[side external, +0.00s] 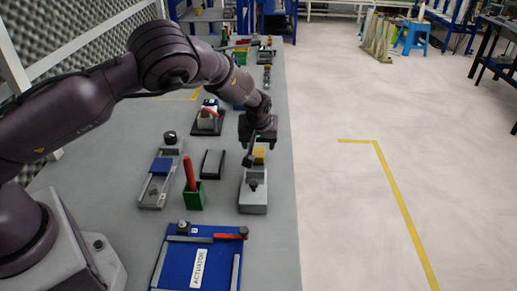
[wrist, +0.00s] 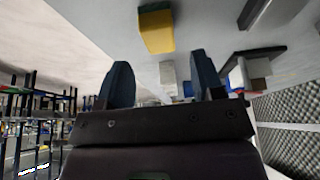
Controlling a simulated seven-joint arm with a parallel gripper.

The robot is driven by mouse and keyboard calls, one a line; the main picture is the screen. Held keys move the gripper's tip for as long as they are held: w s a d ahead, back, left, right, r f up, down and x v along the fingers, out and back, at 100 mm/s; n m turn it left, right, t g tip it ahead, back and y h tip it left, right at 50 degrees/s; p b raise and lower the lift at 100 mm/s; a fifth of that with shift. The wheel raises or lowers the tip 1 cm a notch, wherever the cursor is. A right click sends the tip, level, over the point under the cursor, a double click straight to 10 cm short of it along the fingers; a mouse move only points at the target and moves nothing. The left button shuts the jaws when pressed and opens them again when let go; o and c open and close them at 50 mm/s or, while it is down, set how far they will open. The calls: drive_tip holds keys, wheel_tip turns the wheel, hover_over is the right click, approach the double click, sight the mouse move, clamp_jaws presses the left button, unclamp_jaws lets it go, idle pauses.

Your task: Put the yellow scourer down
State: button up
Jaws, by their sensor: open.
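The yellow scourer (side external: 259,153) shows in the side view just below my gripper (side external: 254,150), behind a grey box on the bench. In the wrist view the yellow scourer (wrist: 157,32), with a green face along one edge, lies against the grey bench surface. It sits beyond the fingertips of my gripper (wrist: 160,58), lined up with the gap between them. The two dark fingers are apart, with nothing between them. My gripper partly hides the scourer in the side view.
The grey box (side external: 253,193) with a dark knob stands in front of the scourer. A green holder with a red handle (side external: 193,196), a dark flat block (side external: 212,164) and a blue ACTUATOR board (side external: 198,260) are nearby. The bench edge is close on the right.

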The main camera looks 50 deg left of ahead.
drive_tip(key=s+d+r+m+h, duration=0.1)
drive_tip(key=s+r+m+h, duration=0.1)
drive_tip(key=s+r, duration=0.9)
drive_tip(key=s+d+r+m+h, duration=0.15)
drive_tip(key=s+r, duration=0.45)
drive_tip(key=r, duration=0.8)
drive_tip(key=s+r+m+t, duration=0.1)
drive_tip(key=s+r+m, duration=0.1)
drive_tip(key=s, duration=0.6)
drive_tip(key=s+r+m+t, duration=0.1)
drive_tip(key=s+r+m, duration=0.1)
drive_tip(key=s, duration=0.7)
drive_tip(key=shift+d+r+m, duration=0.15)
drive_tip(key=shift+r+m, duration=0.15)
drive_tip(key=shift+m, duration=0.45)
drive_tip(key=shift+o, duration=0.5)
drive_tip(key=shift+s, duration=0.1)
